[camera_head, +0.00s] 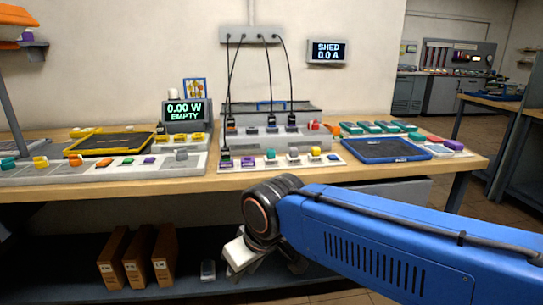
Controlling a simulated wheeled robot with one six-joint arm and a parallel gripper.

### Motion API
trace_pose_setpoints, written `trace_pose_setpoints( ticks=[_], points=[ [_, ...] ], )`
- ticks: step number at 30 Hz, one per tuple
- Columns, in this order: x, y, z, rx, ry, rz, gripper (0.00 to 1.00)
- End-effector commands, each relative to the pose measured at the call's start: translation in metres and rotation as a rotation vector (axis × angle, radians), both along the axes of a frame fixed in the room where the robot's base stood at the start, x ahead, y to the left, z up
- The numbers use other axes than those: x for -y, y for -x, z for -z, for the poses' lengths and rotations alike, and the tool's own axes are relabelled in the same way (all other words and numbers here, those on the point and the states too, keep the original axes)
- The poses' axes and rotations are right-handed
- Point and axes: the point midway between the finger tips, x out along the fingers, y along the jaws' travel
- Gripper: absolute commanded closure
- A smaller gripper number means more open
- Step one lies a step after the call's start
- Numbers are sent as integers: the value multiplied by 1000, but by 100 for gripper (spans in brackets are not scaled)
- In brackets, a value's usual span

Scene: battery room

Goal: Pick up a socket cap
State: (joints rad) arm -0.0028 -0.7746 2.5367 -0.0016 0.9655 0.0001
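Small coloured pieces that look like socket caps stand in rows on the bench. An orange one (103,164) and a purple one (149,160) are on the left strip. My gripper (240,256) hangs at the end of my blue arm, below the front edge of the bench and apart from the caps. Its fingers are partly hidden by the wrist, so I cannot tell whether it is open.
The wooden bench (455,160) holds a yellow-rimmed tray (110,143), a blue-rimmed tray (386,150) and a display reading EMPTY (185,112). Black cables (267,75) hang from a wall strip to the middle unit. Brown boxes (138,258) stand on the lower shelf.

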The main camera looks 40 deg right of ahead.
Motion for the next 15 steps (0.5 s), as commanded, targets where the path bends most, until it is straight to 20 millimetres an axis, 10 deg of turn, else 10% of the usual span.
trace_pose_setpoints(
  ticks=[8,15],
  points=[
    [1,-3,-4,-3,-5,16,55],
    [21,-41,-64,-51,-81,274,55]
  ],
)
